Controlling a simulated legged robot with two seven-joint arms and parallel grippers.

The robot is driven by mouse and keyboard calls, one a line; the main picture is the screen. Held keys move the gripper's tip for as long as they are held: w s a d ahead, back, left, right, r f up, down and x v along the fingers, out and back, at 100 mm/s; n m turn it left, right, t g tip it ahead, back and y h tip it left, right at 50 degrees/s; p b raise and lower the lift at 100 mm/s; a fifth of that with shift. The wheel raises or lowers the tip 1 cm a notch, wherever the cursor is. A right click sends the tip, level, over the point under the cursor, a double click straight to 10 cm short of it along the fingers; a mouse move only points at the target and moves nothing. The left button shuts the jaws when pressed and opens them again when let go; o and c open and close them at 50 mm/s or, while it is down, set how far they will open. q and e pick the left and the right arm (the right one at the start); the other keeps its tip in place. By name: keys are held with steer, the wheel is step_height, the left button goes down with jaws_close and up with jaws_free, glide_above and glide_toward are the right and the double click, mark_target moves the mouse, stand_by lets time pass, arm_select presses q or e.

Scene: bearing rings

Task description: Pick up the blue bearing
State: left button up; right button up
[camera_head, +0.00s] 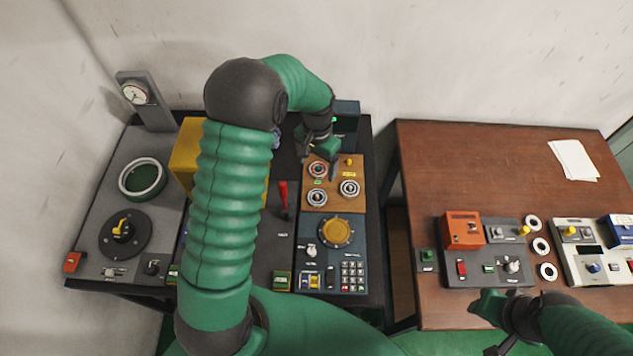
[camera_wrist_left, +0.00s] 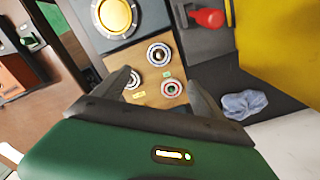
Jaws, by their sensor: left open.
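Three bearing rings sit on a wooden panel (camera_head: 333,204) on the left bench. One has a red ring (camera_head: 317,169), also in the wrist view (camera_wrist_left: 172,88). The lower-left bearing (camera_head: 317,198) and the right bearing (camera_head: 349,188) look grey and dark; I cannot tell which is blue. In the wrist view the lower-left one (camera_wrist_left: 158,54) is clear, and the right one (camera_wrist_left: 133,79) is partly hidden by a finger. My left gripper (camera_head: 320,158) is open and empty above the panel's far edge. My right gripper (camera_head: 491,322) hangs by the right table's front edge.
A yellow box (camera_head: 187,150) stands left of the panel, partly behind my left arm. A red lever (camera_head: 283,197) rises beside the panel, and a yellow dial (camera_head: 336,232) lies in front. A blue-grey crumpled cloth (camera_wrist_left: 244,104) lies near the gripper. White rings (camera_head: 541,246) lie on the right table.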

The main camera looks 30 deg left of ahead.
arm_select(q)
steer(key=p, duration=0.1)
glide_toward(316, 196)
steer(key=s+d, duration=0.1)
steer(key=d, duration=0.1)
steer(key=f, duration=0.3)
steer(key=shift+w+a+f, duration=0.15)
steer(key=shift+w+f, duration=0.2)
steer(key=f, duration=0.1)
steer(key=a+f+p, duration=0.1)
steer(key=f, duration=0.1)
steer(key=a+f+p, duration=0.1)
steer(key=f, duration=0.1)
steer(key=shift+w, duration=0.1)
steer(key=shift+d+f, duration=0.1)
steer(key=shift+f, duration=0.1)
steer(key=shift+w+d, duration=0.1)
steer(key=shift+d, duration=0.45)
steer(key=shift+c, duration=2.2)
steer(key=shift+a, duration=0.4)
steer(key=c, duration=0.9)
steer(key=shift+c, duration=1.4)
steer(key=shift+d, duration=0.1)
arm_select(e)
steer(key=r, duration=0.1)
steer(key=s+d+r, duration=0.1)
steer(key=r, duration=0.1)
steer(key=shift+s+d+r, duration=0.15)
steer(key=shift+s+d, duration=0.2)
